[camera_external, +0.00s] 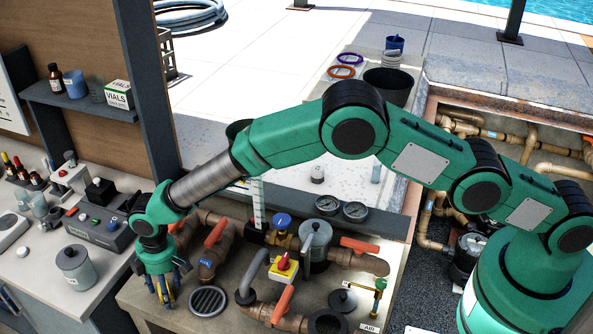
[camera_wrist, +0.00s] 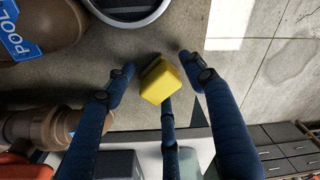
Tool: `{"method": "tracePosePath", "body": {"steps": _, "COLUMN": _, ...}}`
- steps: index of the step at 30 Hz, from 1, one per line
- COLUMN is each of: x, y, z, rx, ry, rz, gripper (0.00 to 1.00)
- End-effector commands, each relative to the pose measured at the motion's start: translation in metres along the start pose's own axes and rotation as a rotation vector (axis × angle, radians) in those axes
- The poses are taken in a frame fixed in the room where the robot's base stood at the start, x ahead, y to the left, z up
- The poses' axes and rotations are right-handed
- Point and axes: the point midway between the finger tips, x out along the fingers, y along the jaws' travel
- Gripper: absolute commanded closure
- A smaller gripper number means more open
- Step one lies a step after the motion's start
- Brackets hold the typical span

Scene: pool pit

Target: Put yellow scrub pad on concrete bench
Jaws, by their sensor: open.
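My gripper (camera_external: 164,291) has several blue fingers. It points down over the left end of the grey-brown concrete-looking bench (camera_external: 138,294) that carries the pipes. In the wrist view the fingers of my gripper (camera_wrist: 151,80) are spread apart. The yellow scrub pad (camera_wrist: 160,82) shows between the fingertips, with a dark side facing up-left. Gaps show between it and the two side fingers; a third finger lies just below it, and I cannot tell whether they touch. In the external view the pad is mostly hidden by the fingers.
Brown pipes with orange-handled valves (camera_external: 215,233) stand right of my gripper, beside a round drain grate (camera_external: 208,301). A lidded grey canister (camera_external: 75,268) and a control box (camera_external: 98,229) stand on the left counter. A pale slab (camera_external: 335,192) behind the pipes has free room.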

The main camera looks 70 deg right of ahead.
Motion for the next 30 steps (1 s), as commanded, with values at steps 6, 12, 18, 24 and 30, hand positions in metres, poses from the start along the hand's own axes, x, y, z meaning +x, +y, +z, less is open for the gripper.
{"method": "tracePosePath", "body": {"steps": 6, "x": -0.005, "y": 0.000, "z": 0.000, "rx": 0.000, "ry": 0.000, "rz": 0.000, "gripper": 0.46}}
{"method": "tracePosePath", "body": {"steps": 12, "x": -0.021, "y": 0.001, "z": -0.001, "rx": 0.000, "ry": 0.002, "rz": 0.001, "gripper": 0.46}}
{"method": "tracePosePath", "body": {"steps": 18, "x": -0.047, "y": 0.000, "z": -0.001, "rx": 0.000, "ry": 0.001, "rz": 0.001, "gripper": 0.46}}
{"method": "tracePosePath", "body": {"steps": 24, "x": -0.079, "y": 0.000, "z": -0.001, "rx": 0.000, "ry": 0.002, "rz": 0.001, "gripper": 0.46}}
{"method": "tracePosePath", "body": {"steps": 30, "x": -0.105, "y": 0.000, "z": -0.001, "rx": 0.000, "ry": 0.001, "rz": 0.000, "gripper": 0.46}}
